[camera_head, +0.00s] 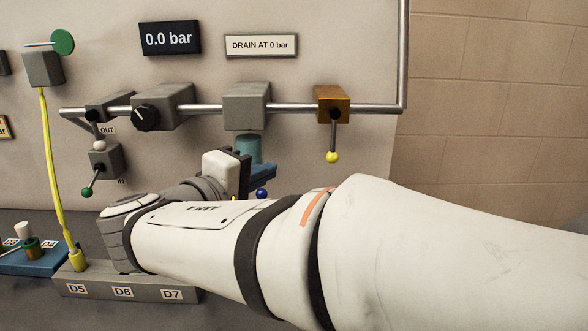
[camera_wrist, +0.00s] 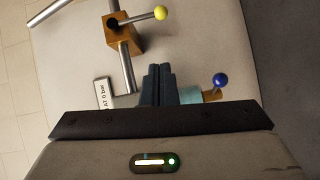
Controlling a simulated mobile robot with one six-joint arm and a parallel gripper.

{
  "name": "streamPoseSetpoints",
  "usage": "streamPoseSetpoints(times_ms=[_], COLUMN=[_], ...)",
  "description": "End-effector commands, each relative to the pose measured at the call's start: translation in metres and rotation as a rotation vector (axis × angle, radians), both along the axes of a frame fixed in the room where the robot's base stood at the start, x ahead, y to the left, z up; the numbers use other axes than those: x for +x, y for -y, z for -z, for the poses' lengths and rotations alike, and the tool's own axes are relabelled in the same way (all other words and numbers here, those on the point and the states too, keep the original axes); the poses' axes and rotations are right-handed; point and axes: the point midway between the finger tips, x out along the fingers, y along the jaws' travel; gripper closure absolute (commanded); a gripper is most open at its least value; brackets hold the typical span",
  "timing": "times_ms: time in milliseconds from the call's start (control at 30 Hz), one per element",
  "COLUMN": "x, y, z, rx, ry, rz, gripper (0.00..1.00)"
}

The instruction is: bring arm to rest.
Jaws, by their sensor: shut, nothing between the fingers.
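My arm reaches across the head view from the right and hides the lower middle of the panel. My gripper (camera_head: 264,172) is just in front of the panel, below the grey block (camera_head: 246,106) on the pipe. In the wrist view its two dark fingers (camera_wrist: 157,84) are together with nothing between them. A teal cylinder (camera_head: 249,147) hangs under the grey block, close to the fingers. It also shows beside the fingers in the wrist view (camera_wrist: 189,95); I cannot tell whether they touch. A blue-knobbed lever (camera_wrist: 220,80) sits just right of it.
A brass valve (camera_head: 332,104) with a yellow-knobbed lever (camera_head: 332,157) is right of the gripper. A yellow hose (camera_head: 55,170) runs down at the left to the D5 end of a grey block (camera_head: 96,288). The gauge (camera_head: 169,38) reads 0.0 bar. The brick wall side looks free.

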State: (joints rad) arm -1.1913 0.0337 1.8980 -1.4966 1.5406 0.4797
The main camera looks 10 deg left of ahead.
Motion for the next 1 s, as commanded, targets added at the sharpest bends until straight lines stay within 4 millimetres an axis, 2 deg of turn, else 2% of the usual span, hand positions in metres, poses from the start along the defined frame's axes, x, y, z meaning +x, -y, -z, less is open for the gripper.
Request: streamPoseSetpoints(times_ms=[267, 367, 467, 500, 633, 700, 800, 900, 1000], x=[0.002, 0.010, 0.022, 0.026, 0.024, 0.015, -0.003, -0.026, -0.049], y=[0.004, 0.024, 0.068, 0.090, 0.163, 0.196, 0.235, 0.264, 0.285], z=[0.000, 0.003, 0.013, 0.020, 0.045, 0.058, 0.074, 0.086, 0.094], rx=[0.001, 0.008, 0.033, 0.051, 0.153, 0.230, 0.360, 0.516, 0.693], ry=[-0.007, -0.059, -0.175, -0.235, -0.439, -0.537, -0.656, -0.749, -0.808], rz=[0.006, 0.045, 0.123, 0.163, 0.294, 0.357, 0.439, 0.510, 0.574], gripper=[1.00, 1.00, 1.00, 1.00, 1.00, 1.00, 1.00, 1.00, 1.00])
